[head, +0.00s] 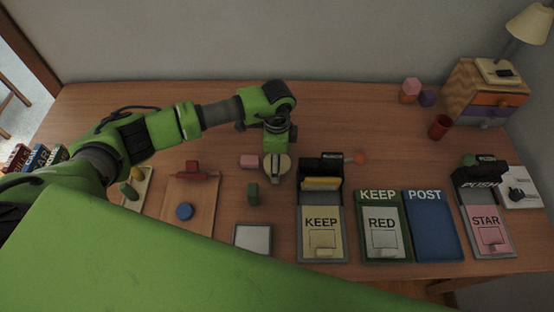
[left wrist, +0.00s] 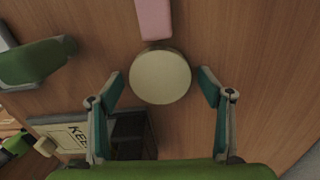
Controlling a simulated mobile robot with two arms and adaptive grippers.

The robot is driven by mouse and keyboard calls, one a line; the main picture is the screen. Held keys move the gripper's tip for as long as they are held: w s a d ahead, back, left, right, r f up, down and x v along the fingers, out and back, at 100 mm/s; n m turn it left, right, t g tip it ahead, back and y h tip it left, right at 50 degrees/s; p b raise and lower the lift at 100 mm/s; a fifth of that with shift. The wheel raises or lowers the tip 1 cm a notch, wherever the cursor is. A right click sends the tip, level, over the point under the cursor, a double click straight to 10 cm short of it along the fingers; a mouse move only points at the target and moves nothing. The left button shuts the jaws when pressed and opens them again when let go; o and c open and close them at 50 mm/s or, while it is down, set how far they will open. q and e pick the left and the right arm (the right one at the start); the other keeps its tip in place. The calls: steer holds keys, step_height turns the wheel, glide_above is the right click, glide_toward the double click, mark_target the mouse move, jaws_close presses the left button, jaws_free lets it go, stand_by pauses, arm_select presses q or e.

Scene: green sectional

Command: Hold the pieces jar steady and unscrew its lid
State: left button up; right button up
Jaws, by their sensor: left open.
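The pieces jar shows as a round cream lid (left wrist: 160,76) from above in the left wrist view. In the head view part of the cream top (head: 286,166) shows beneath my left gripper (head: 277,160). My left gripper is open, with one finger on each side of the lid in the left wrist view (left wrist: 161,73). Gaps show between both fingers and the lid, and I cannot tell the height between them. The jar's body is hidden under the lid. My right gripper is not in view.
A pink block (left wrist: 154,18) stands close beside the jar. A dark box (head: 308,170) with a KEEP card (head: 321,222) is just to the right. The table behind the jar is clear.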

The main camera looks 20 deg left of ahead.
arm_select(q)
steer(key=shift+r, duration=0.2)
step_height(320, 180, up, 12)
steer(key=b, duration=0.2)
